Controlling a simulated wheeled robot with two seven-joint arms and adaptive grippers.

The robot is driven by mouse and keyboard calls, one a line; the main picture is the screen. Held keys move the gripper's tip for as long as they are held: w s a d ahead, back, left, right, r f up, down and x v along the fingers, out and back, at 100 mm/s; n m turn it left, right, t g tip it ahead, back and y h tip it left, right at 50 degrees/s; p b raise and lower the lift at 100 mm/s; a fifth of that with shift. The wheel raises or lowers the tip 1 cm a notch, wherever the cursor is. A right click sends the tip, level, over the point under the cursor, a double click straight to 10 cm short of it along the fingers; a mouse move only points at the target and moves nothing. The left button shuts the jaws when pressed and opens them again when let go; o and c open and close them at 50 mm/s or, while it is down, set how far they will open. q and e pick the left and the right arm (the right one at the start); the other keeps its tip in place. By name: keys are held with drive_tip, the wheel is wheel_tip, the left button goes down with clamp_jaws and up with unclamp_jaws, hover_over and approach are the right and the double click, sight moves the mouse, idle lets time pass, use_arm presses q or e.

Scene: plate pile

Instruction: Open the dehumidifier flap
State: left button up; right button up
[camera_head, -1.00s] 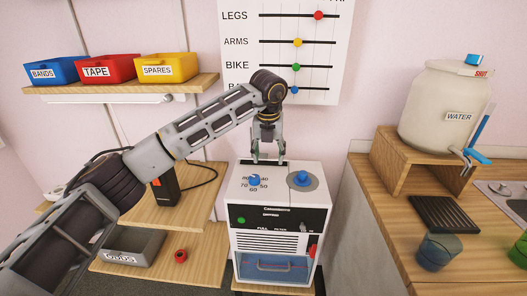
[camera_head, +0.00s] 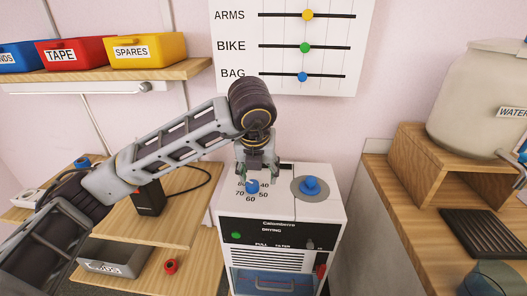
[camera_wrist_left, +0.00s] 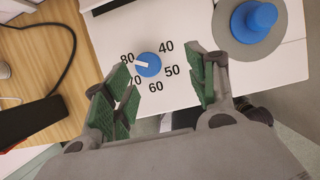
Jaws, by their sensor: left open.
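The dehumidifier (camera_head: 275,215) is a white box below my left gripper (camera_head: 257,168). On its top is a small blue dial knob (camera_head: 252,186) with a white pointer, ringed by numbers from 40 to 80. A larger blue knob (camera_head: 310,186) stands on a grey disc to the right. In the left wrist view, my open, empty gripper (camera_wrist_left: 163,82) has its green-padded fingers on either side of the dial knob (camera_wrist_left: 148,65). Whether they touch the top is unclear. The flap cannot be told for certain; a seam divides the top. My right gripper is not in view.
A wooden shelf (camera_head: 190,215) on the left holds a black device (camera_head: 148,203) and a grey bin (camera_head: 110,262). A counter with a water jar (camera_head: 485,95) stands right. A slider board (camera_head: 295,50) hangs behind.

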use_arm(q)
drive_tip(key=shift+s, duration=0.2)
drive_tip(key=shift+w, duration=0.15)
drive_tip(key=shift+w, duration=5.7)
drive_tip(key=shift+w+f, duration=0.25)
drive_tip(key=shift+w, duration=0.05)
drive_tip(key=shift+b+x, duration=0.35)
drive_tip(key=shift+x, duration=0.9)
drive_tip(key=c, duration=1)
